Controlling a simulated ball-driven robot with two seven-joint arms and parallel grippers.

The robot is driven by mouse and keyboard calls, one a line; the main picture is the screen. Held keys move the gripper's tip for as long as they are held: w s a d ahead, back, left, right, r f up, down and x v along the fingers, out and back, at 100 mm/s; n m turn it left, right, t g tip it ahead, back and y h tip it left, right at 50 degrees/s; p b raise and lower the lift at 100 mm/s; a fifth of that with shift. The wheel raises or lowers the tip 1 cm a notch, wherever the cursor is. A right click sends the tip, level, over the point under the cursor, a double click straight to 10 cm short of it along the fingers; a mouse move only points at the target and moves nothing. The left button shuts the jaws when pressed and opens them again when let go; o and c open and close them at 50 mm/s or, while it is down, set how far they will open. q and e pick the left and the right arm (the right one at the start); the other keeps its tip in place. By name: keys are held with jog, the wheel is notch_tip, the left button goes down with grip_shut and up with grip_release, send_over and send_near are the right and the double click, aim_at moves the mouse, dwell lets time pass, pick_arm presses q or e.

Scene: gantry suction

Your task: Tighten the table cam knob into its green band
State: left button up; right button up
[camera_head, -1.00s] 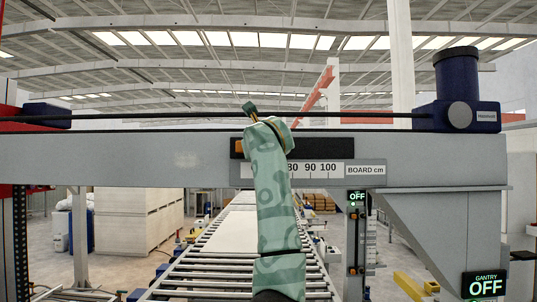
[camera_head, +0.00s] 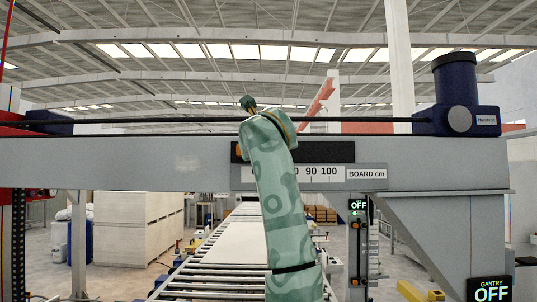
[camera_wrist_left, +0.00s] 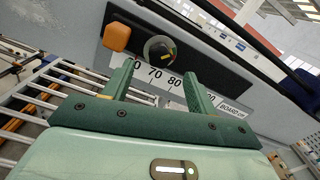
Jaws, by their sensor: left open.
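The round dark cam knob (camera_wrist_left: 160,49) shows in the left wrist view on the black strip of the gantry beam, with a pale ring around it and a small yellow mark at its right. I cannot make out its green band clearly. My left gripper (camera_wrist_left: 158,76) is open, its two green fingers pointing at the beam just below the knob, one on each side, with nothing between them. In the head view my left gripper (camera_head: 249,106) is at the top of the patterned green arm, which hides the knob.
An orange block (camera_wrist_left: 117,37) sits left of the knob, also in the head view (camera_head: 239,150). A white number scale (camera_head: 335,173) runs along the beam (camera_head: 120,164). A roller conveyor (camera_head: 190,280) lies below. The gantry sign (camera_head: 491,290) reads OFF.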

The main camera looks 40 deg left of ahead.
pick_arm(q)
jog(key=b+v, duration=0.2)
jog(key=v, duration=0.8)
pick_arm(e)
notch_tip(320, 180, down, 3)
jog(key=shift+s+d+f, duration=0.1)
jog(key=shift+f, duration=0.05)
pick_arm(q)
jog(key=a+f+m+g+y+p, duration=0.1)
jog(key=a+f+g+y+p, duration=0.2)
jog(key=a+f+y+p, duration=0.45)
jog(key=d+m+t+h+b, duration=0.1)
jog(key=d+m+t+h, duration=0.4)
jog(key=d+t+h, duration=0.15)
jog(key=r+p+x, duration=0.1)
jog(key=p+x, duration=0.4)
jog(key=x, duration=1.2)
jog(key=shift+s+r+n+y+p, duration=0.3)
jog(key=shift+s+r+n+y, duration=0.05)
jog(key=shift+s+n+y, duration=0.05)
pick_arm(e)
notch_tip(320, 180, up, 13)
jog(key=shift+w+d+f, duration=0.15)
jog(key=shift+w+f, duration=0.05)
